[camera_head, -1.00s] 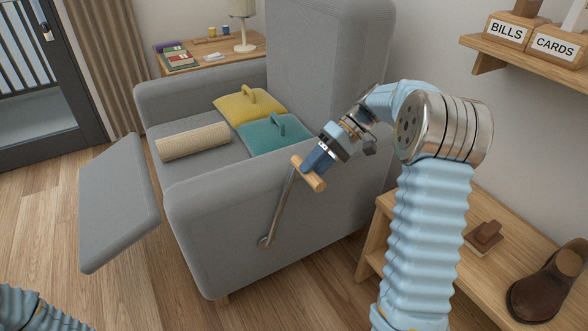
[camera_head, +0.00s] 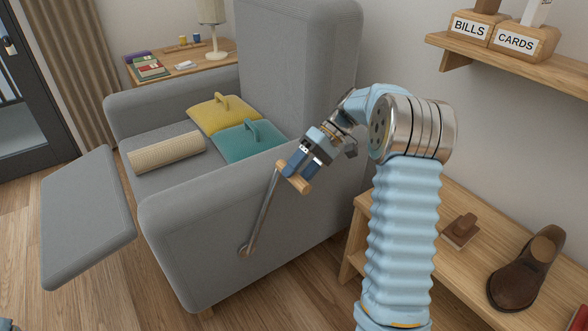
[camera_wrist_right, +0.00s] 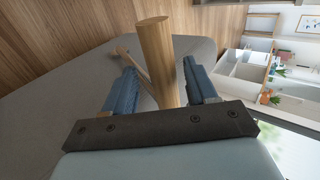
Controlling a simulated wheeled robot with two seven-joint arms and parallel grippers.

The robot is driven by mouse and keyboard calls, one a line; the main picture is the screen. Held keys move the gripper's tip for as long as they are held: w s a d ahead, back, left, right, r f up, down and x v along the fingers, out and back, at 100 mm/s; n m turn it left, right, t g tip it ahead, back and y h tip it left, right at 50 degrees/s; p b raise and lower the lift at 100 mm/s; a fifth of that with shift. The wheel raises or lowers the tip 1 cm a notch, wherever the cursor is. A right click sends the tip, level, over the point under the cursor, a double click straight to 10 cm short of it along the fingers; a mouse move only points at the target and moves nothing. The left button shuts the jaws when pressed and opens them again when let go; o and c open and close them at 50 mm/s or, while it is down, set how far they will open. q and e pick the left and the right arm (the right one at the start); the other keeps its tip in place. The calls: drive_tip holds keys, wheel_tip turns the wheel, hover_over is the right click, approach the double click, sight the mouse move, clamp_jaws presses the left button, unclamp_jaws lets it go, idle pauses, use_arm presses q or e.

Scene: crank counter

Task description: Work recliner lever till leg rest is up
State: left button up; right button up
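The grey recliner (camera_head: 175,235) has its leg rest (camera_head: 85,218) swung out in front, held off the floor and tilted. On its near side, a metal lever (camera_head: 262,215) leans up and to the right from its pivot to a wooden crossbar handle (camera_head: 293,178). My right gripper (camera_head: 300,166) is at the handle with its two blue fingers apart. In the right wrist view, the handle (camera_wrist_right: 157,55) stands between the open fingers, with a gap visible on both sides. My left gripper is out of view.
A wooden bench (camera_head: 470,205) with a brown shoe (camera_head: 525,270) and a brush (camera_head: 461,230) stands right of the recliner. A wall shelf (camera_head: 500,55) holds labelled boxes. Cushions lie on the seat. A side table (camera_head: 195,68) with a lamp stands behind.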

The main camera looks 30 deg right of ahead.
drive_tip(key=shift+r, duration=0.1)
drive_tip(key=p+v, duration=0.2)
drive_tip(key=v, duration=1.1)
drive_tip(key=shift+d+r, duration=0.2)
drive_tip(key=shift+d, duration=0.05)
drive_tip(key=shift+s, duration=0.15)
